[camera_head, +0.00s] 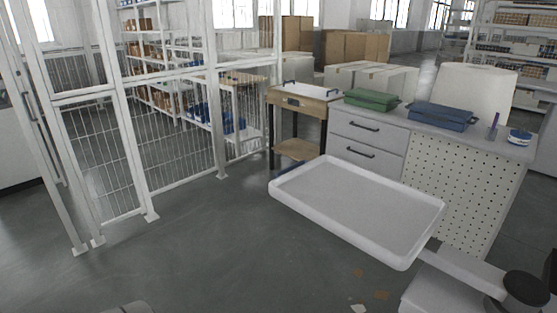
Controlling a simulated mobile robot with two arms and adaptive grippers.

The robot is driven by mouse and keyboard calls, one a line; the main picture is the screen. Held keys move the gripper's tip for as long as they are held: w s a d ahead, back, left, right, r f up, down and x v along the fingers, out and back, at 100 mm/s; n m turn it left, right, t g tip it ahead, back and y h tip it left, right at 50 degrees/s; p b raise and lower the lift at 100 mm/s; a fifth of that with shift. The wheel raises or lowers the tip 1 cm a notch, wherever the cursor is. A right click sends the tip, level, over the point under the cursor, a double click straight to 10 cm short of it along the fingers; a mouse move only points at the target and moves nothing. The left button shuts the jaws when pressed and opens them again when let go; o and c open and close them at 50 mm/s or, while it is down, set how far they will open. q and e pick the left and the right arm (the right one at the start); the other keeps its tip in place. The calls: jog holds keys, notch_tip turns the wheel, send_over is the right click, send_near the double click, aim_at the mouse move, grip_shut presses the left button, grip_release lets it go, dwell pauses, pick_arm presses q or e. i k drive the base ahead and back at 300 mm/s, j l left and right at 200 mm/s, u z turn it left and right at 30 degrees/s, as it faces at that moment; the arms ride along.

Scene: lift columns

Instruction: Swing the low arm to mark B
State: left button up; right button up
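A shallow white tray (350,205) with a raised rim is in the middle right of the head view, above the floor. A light grey bar (465,268) runs from behind the tray's right corner toward the lower right. It ends near a dark round part (526,288); I cannot tell whether this is its pivot or part of my own body. This may be the low arm, but its column is not clearly seen. No mark lettered B can be read. Neither of my grippers is in view.
A grey counter with drawers (367,140) and a pegboard side (450,190) stands behind the tray. Green (371,99) and blue (440,115) boxes lie on it. A white mesh fence (180,130) stands left. Small brown scraps (382,295) lie on the floor. Floor at left is clear.

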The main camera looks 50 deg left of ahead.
aim_at(517, 291)
jog(key=j+z, duration=0.1)
jog(key=j, duration=0.85)
jog(key=j+z, duration=0.1)
jog(key=j, duration=0.85)
jog(key=j+z, duration=0.1)
jog(key=j, duration=0.85)
jog(key=k+j+z, duration=0.1)
jog(key=j, duration=0.85)
